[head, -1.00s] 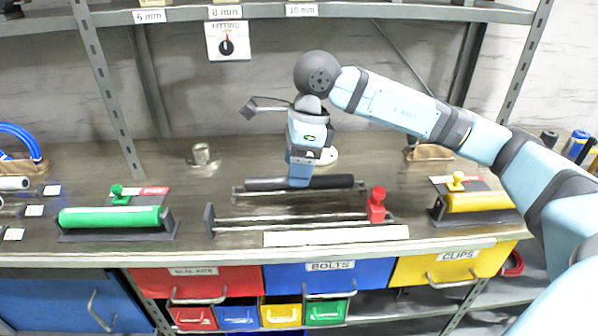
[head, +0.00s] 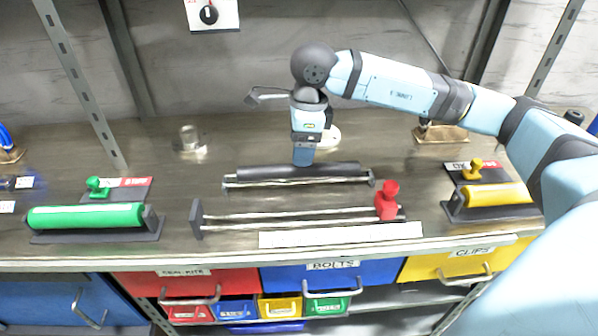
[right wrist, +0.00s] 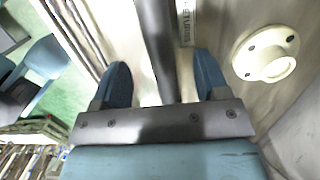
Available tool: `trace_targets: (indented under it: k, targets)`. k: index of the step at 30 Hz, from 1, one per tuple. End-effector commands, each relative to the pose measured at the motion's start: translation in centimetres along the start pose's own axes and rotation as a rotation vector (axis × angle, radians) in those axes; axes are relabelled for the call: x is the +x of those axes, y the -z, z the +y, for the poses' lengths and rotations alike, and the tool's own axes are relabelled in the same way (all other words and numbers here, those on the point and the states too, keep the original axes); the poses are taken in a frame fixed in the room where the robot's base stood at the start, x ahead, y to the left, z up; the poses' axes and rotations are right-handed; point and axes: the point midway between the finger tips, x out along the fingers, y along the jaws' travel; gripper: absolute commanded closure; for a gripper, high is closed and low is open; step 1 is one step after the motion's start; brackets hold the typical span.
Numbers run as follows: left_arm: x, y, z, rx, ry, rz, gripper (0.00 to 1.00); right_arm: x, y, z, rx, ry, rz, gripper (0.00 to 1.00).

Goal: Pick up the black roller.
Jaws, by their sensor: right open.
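The black roller (head: 335,169) lies lengthwise on a metal rack at the back middle of the bench. My right gripper (head: 303,160) points down at the roller's middle from above. In the right wrist view the roller (right wrist: 158,45) runs between the two blue fingers of the open right gripper (right wrist: 160,85), with gaps on both sides. Whether the fingertips reach down beside it is hard to tell. My left gripper is not in view.
A green roller (head: 85,216) is at left, a yellow roller (head: 492,195) at right. A round white flange (right wrist: 265,53) sits beside the gripper. Shelf posts stand behind.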

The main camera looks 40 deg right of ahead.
Motion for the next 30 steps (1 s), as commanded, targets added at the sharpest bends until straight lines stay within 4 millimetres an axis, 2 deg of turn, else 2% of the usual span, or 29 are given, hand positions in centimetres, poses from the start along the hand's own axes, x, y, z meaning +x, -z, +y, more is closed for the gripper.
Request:
trace_targets:
  k: [8,16,23,26,30]
  targets:
    - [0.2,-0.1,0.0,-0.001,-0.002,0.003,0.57,1.9,0.1,0.1,0.000,-0.001,0.001,0.32]
    - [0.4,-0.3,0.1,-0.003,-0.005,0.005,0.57,5.6,0.4,0.3,0.000,-0.002,0.000,0.32]
    - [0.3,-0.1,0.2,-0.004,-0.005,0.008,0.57,5.9,0.3,0.3,0.000,0.000,-0.001,0.32]
    - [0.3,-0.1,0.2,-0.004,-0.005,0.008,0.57,5.9,0.3,0.3,0.000,0.000,-0.001,0.51]
    - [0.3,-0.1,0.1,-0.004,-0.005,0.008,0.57,5.9,0.3,0.3,0.000,0.000,-0.001,0.83]
